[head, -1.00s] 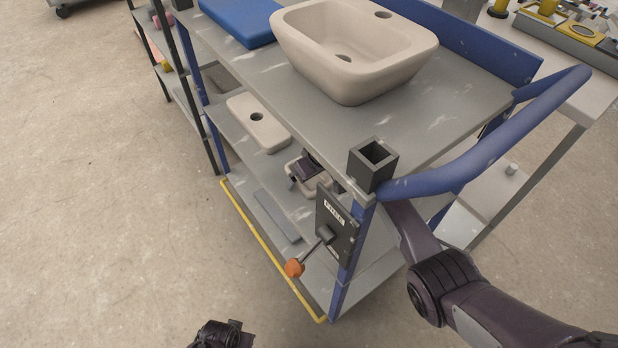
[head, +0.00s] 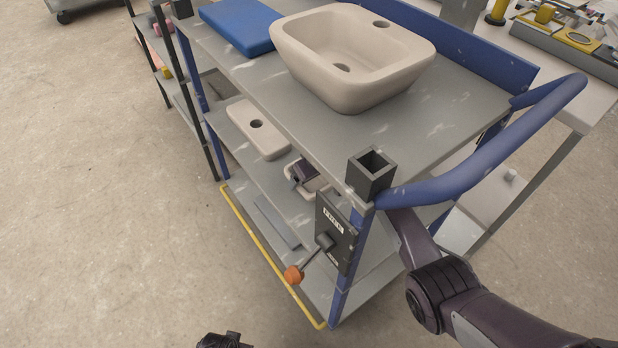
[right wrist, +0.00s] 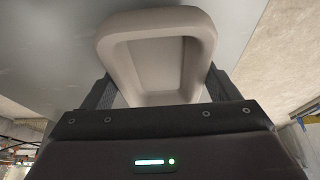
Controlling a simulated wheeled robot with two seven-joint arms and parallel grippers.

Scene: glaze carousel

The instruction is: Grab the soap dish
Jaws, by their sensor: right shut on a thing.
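The soap dish (right wrist: 158,60) is a beige, rounded rectangular dish with a shallow recess. In the right wrist view it sits between the two dark fingers of my right gripper (right wrist: 160,84), which is shut on it. In the head view my right gripper (head: 303,173) is on the cart's middle shelf, with part of the pale dish (head: 292,167) showing beside it; the upper shelf and post hide some of it. I cannot tell whether the dish touches the shelf. Only a bit of my left gripper (head: 222,341) shows at the bottom edge, and its fingers are cut off.
A beige lid-like piece with a hole (head: 258,128) lies on the middle shelf (head: 222,122). The top shelf (head: 440,130) above carries a basin (head: 350,95) and a blue slab (head: 240,25). A post, a lever box (head: 337,232) and a blue handle (head: 490,150) bound the near corner.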

